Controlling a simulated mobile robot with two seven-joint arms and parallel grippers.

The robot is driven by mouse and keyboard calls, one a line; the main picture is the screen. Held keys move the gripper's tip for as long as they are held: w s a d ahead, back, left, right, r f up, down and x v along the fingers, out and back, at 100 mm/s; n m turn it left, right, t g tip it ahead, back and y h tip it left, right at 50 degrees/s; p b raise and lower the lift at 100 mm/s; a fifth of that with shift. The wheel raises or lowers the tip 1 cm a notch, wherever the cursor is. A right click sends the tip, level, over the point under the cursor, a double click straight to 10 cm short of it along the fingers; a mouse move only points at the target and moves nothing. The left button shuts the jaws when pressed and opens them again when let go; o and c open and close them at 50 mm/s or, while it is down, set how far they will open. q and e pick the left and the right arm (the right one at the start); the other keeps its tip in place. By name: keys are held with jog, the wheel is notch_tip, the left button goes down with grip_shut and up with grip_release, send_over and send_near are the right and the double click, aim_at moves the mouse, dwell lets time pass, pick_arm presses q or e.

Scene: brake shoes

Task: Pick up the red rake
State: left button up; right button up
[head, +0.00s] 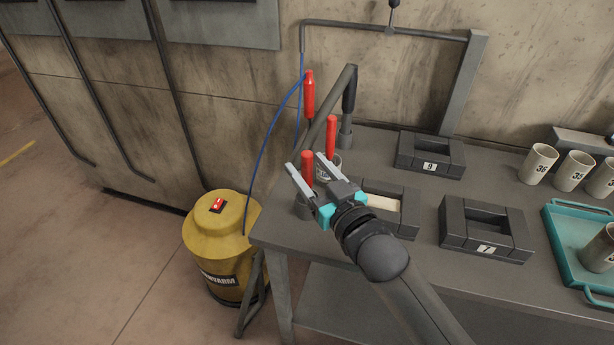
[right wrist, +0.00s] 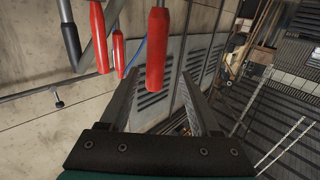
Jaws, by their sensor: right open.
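Three red handles stand at the left end of the workbench. The nearest red handle (head: 307,168) rises from a dark round holder (head: 303,206). A second red handle (head: 331,136) stands just behind it, and a third (head: 309,92) is farther back by the blue hose. I cannot tell which belongs to the rake, as their lower ends are hidden or unclear. My right gripper (head: 305,162) is open, its fingers on either side of the nearest handle in the head view. In the right wrist view, a red handle (right wrist: 157,50) shows between the fingertips, apparently not gripped. My left gripper is out of view.
A dark bent pole (head: 330,105) stands close behind the handles. Dark numbered trays (head: 430,155), cups (head: 538,164) and a teal tray (head: 562,250) occupy the bench to the right. A yellow canister (head: 220,240) with a blue hose (head: 262,150) stands on the floor left.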

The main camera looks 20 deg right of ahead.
jog(key=w, duration=0.2)
jog(key=w+b, duration=0.1)
jog(key=w, duration=0.1)
jog(key=shift+f, duration=0.35)
jog(key=shift+w+a, duration=0.2)
jog(key=shift+w, duration=0.45)
grip_shut()
